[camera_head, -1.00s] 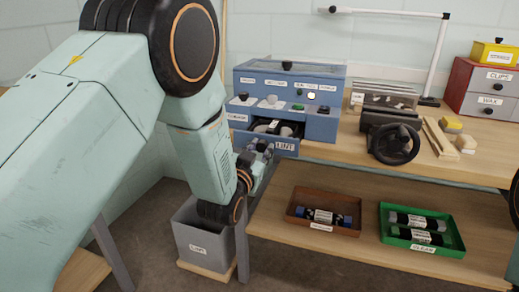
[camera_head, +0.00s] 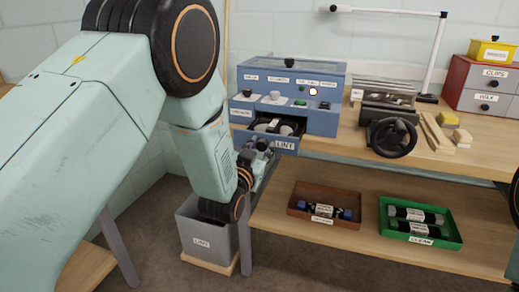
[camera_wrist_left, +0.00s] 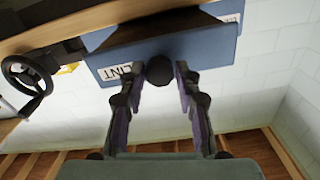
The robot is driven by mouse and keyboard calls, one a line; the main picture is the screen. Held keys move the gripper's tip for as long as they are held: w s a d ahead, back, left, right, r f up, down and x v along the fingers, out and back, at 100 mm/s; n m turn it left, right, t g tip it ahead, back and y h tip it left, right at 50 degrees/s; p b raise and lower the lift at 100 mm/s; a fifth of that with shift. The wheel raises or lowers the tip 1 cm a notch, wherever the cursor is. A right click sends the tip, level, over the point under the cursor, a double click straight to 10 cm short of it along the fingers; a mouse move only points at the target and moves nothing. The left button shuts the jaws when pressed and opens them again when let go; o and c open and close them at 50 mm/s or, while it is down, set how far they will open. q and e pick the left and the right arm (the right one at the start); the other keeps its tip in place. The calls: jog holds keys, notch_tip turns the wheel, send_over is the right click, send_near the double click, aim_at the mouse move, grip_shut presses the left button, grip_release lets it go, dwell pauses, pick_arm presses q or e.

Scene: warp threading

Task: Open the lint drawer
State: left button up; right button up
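The lint drawer (camera_head: 284,145) is a blue drawer low in the blue cabinet (camera_head: 322,122). It stands pulled out, and dark and grey items show inside it. In the left wrist view its front (camera_wrist_left: 205,52) carries a LINT label and a round black knob (camera_wrist_left: 160,70). My left gripper (camera_wrist_left: 160,78) has its two fingers on either side of the knob, with narrow gaps showing, so it looks open. In the head view my left gripper (camera_head: 258,147) is at the drawer's front, partly hidden by my arm. My right gripper is out of view.
A grey bin (camera_head: 205,240) stands on the floor below my left arm. A brown tray (camera_head: 322,222) and a green tray (camera_head: 440,240) sit on the lower shelf. A handwheel vice (camera_head: 390,137) stands right of the cabinet. Red drawers (camera_head: 487,85) stand at the far right.

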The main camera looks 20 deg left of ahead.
pick_arm(q)
jog(key=shift+o, duration=1.4)
jog(key=shift+s, duration=0.15)
jog(key=s, duration=1.1)
jog(key=shift+s+a, duration=0.2)
jog(key=shift+s, duration=0.2)
jog(key=s+a+f+n+g, duration=0.1)
jog(key=s+f+g, duration=0.4)
jog(key=f, duration=0.4)
jog(key=s+a+f+g, duration=0.1)
jog(key=s+f+g, duration=0.35)
jog(key=f, duration=0.45)
jog(key=s+f+n+g, duration=0.1)
jog(key=s+f+g, duration=0.3)
jog(key=s, duration=0.9)
jog(key=s+a+f+n+g, duration=0.1)
jog(key=s+f+g, duration=0.3)
jog(key=s+f, duration=0.5)
jog(key=s, duration=0.3)
jog(key=shift+s+a+y, duration=0.15)
jog(key=shift+s+y, duration=0.15)
jog(key=shift+s, duration=0.05)
